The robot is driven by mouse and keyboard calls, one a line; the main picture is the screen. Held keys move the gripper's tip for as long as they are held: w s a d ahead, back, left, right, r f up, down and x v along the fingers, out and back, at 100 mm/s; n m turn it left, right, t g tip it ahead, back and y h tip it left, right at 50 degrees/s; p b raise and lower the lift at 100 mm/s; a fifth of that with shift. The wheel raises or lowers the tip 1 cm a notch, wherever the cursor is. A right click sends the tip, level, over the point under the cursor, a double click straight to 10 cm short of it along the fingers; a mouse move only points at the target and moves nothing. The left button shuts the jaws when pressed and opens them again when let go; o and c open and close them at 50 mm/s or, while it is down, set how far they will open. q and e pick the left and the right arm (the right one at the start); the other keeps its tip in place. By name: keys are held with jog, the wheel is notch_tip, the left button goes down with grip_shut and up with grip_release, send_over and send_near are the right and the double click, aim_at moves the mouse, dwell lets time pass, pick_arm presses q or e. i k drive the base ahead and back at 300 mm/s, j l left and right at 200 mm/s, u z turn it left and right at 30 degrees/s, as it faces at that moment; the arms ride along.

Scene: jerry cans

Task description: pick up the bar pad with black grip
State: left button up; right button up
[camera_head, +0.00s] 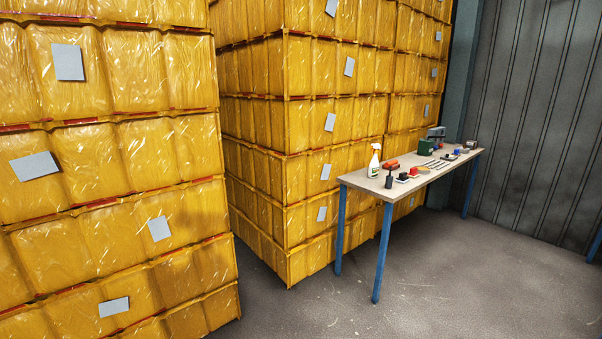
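A table (352,182) with a pale top and blue legs stands right of centre, some distance away, with many small items on it. I cannot tell which of them is the bar pad with black grip. At the near end are a dark upright item (389,180), a red item on a pale base (413,172) and a small dark and pale item (402,178). Farther along are a blue item (456,152) and small dark ones, too small to make out. Neither of my grippers is in view.
A white spray bottle (374,161), an orange-red item (391,164) and a green box (426,147) are also on the table. Tall stacks of wrapped yellow jerry cans (110,160) fill the left and back. Grey floor (460,285) is clear in front of the table.

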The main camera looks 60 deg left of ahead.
aim_at(401, 179)
jog(key=u, duration=1.05)
jog(key=i+l+u, duration=0.1)
jog(key=i, duration=0.3)
jog(key=i+l, duration=0.15)
jog(key=i, duration=0.25)
jog(key=i+l+u, duration=0.15)
jog(key=i, duration=0.2)
